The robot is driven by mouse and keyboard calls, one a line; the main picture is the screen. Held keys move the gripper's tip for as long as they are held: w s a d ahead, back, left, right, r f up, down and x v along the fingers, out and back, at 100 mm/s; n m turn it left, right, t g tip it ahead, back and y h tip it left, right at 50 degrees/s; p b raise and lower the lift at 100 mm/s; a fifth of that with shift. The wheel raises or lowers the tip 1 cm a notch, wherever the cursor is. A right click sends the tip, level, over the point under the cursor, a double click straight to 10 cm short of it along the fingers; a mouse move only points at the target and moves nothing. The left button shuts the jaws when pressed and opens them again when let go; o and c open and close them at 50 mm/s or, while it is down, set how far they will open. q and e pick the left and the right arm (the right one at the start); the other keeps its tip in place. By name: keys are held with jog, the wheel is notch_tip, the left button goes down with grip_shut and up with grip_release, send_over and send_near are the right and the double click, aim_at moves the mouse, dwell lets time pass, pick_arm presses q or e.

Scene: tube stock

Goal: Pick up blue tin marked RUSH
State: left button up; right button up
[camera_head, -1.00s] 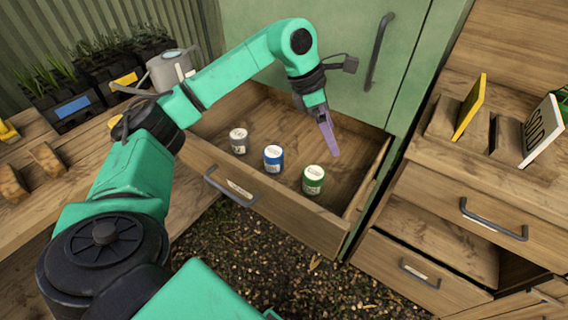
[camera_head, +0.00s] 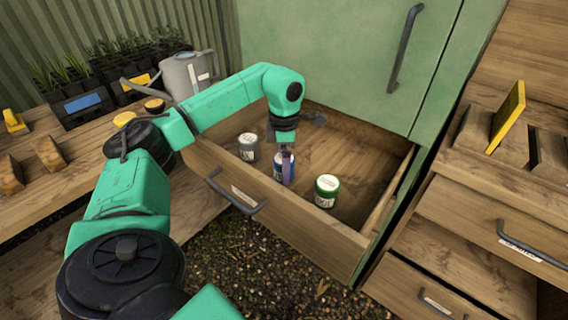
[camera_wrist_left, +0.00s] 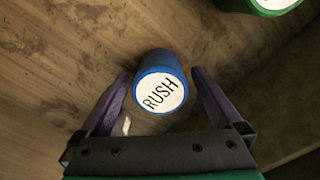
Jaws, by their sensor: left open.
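The blue tin (camera_wrist_left: 160,83) has a white lid marked RUSH in the left wrist view. It stands in the open drawer between a white tin and a green tin. In the head view the blue tin (camera_head: 279,170) is partly hidden by my left gripper. My left gripper (camera_head: 287,178) points down at the tin. In the wrist view the open fingers of my left gripper (camera_wrist_left: 160,85) lie on either side of the tin, with a gap visible on both sides. I cannot tell how far down the fingers reach. My right gripper is not in view.
The white tin (camera_head: 248,150) stands left of the blue tin, the green tin (camera_head: 326,190) right of it. The drawer's front wall (camera_head: 270,207) and the green cabinet door (camera_head: 350,60) bound the space. The drawer floor behind the green tin is clear.

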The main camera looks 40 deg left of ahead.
pick_arm(q)
jog(key=shift+f, duration=0.2)
jog(key=shift+r, duration=0.1)
jog(key=c, duration=1.5)
